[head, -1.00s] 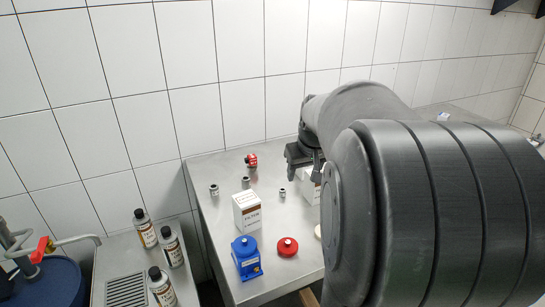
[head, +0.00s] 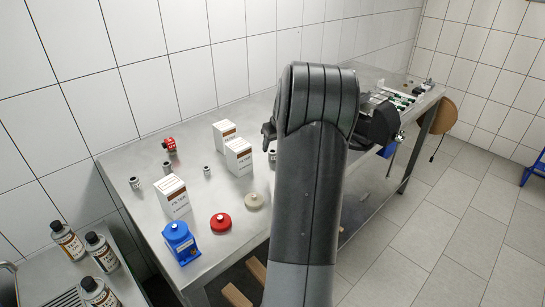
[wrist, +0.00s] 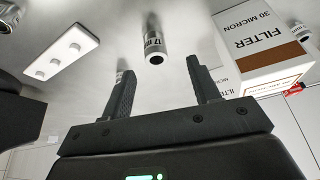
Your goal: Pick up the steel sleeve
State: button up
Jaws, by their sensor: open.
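Several small steel sleeves stand on the steel bench. In the head view they show at the left (head: 135,183), by the red fitting (head: 171,167), near the boxes (head: 207,170), and right of the boxes (head: 272,156), beside my arm. In the wrist view a sleeve with dark markings (wrist: 155,46) stands beyond my gripper (wrist: 160,82), roughly in line with the gap between the fingers and apart from them. My gripper is open and empty. In the head view my arm hides most of it.
Filter boxes stand at the back (head: 224,134), beside them (head: 239,157), and in front (head: 172,196). A blue unit (head: 180,243), a red cap (head: 220,223) and a pale disc (head: 254,201) are near the front edge. A white three-knob plate (wrist: 62,53) shows in the wrist view.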

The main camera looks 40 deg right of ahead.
aim_at(273, 151)
jog(key=x, duration=0.6)
jog(key=shift+w+d+f, duration=0.15)
jog(key=shift+w+d, duration=0.15)
jog(key=shift+d, duration=0.15)
jog(key=shift+c, duration=0.4)
jog(key=c, duration=1)
jog(key=shift+c, duration=0.6)
